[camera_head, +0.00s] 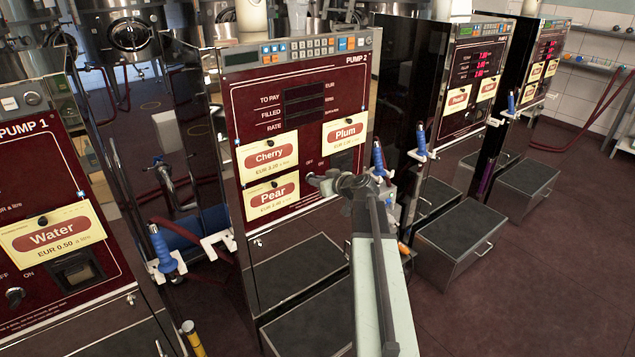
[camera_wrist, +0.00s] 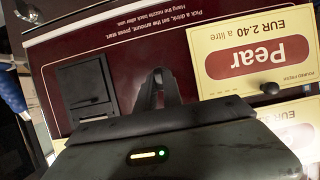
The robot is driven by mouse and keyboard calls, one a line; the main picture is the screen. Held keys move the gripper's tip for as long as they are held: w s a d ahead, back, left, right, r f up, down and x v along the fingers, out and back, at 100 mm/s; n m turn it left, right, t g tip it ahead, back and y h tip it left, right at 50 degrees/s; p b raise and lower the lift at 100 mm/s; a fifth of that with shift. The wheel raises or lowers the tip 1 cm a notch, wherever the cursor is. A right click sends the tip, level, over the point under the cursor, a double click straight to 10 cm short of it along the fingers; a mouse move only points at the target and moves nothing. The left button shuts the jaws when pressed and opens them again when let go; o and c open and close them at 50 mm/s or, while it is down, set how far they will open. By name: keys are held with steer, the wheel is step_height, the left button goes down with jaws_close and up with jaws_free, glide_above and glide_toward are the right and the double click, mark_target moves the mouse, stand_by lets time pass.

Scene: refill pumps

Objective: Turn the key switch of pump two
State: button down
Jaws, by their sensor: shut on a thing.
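Pump two (camera_head: 232,110) is the dark red panel in the middle of the head view, labelled PUMP 2. Its three display windows (camera_head: 304,100) are dark. My gripper (camera_head: 316,180) reaches in from the lower right to the panel, just below the OFF and ON marks. In the wrist view, which is upside down, my gripper (camera_wrist: 158,76) has its fingers close together against the red panel. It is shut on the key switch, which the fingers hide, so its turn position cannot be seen.
Cherry (camera_head: 268,156), Pear (camera_head: 272,198) and Plum (camera_head: 345,132) cards hang close around my gripper. The Pear card (camera_wrist: 258,52) is beside the fingers in the wrist view. A blue nozzle (camera_head: 379,158) stands right of the panel. Pump one (camera_head: 30,180) is at left.

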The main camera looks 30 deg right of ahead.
steer(key=shift+d+f+m+t+y+b, duration=0.15)
steer(key=shift+m+y+b, duration=0.75)
steer(key=shift+m, duration=0.45)
steer(key=shift+d+f+m+t+y+b, duration=0.1)
steer(key=shift+m+y+b, duration=0.75)
steer(key=shift+m, duration=0.55)
steer(key=shift+d+f+m+t+y+b, duration=0.15)
steer(key=shift+m+y+b, duration=0.7)
steer(key=shift+m, duration=0.5)
steer(key=shift+r, duration=0.1)
steer(key=c, duration=1.5)
jaws_free()
steer(key=p+v, duration=0.1)
steer(key=v, duration=0.7)
steer(key=shift+w, duration=0.1)
